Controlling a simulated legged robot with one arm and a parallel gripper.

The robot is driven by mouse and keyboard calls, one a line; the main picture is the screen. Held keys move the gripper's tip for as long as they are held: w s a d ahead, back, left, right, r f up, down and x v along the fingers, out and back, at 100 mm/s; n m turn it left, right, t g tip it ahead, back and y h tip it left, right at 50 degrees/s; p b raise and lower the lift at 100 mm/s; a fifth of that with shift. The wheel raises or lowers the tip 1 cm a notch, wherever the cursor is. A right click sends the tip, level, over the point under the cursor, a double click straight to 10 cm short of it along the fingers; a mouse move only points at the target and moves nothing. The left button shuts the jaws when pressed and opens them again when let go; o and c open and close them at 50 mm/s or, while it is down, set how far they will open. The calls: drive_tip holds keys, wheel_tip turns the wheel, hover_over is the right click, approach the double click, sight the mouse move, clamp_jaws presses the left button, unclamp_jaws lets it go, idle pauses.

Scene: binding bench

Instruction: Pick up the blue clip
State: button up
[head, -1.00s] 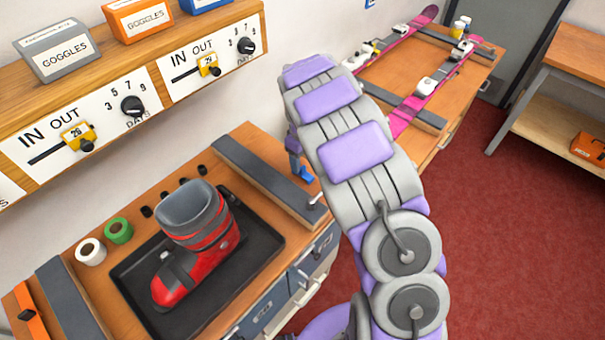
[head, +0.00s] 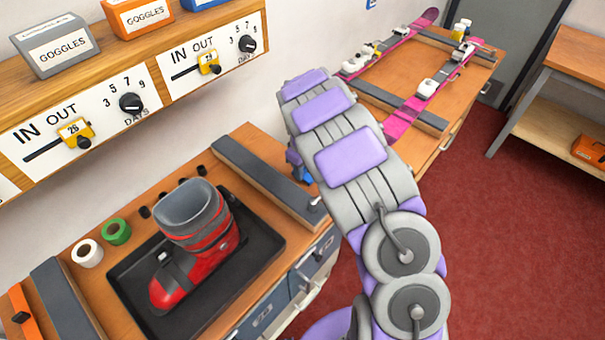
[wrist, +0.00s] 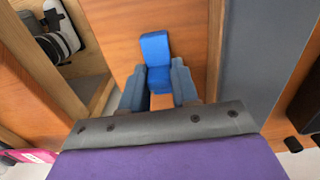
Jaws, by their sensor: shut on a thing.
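The blue clip (wrist: 156,47) sits between the two fingers of my gripper (wrist: 158,78) in the wrist view. My gripper is shut on it, and its upper part sticks out beyond the fingertips. Bare wood of the bench shows behind and around it. In the head view my arm covers most of the gripper. Only a small blue patch shows beside the arm, near the end of the grey rail, and I cannot tell clip from finger there.
A red ski boot (head: 195,245) stands on a black tray (head: 262,277) on the bench. White (head: 88,253) and green (head: 116,232) rolls lie left of it. A grey-topped rail (head: 265,175) crosses the bench beside my gripper. Pink skis (head: 403,115) lie on the bench behind my arm.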

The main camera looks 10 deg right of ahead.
drive_tip(key=shift+d, duration=0.2)
clamp_jaws()
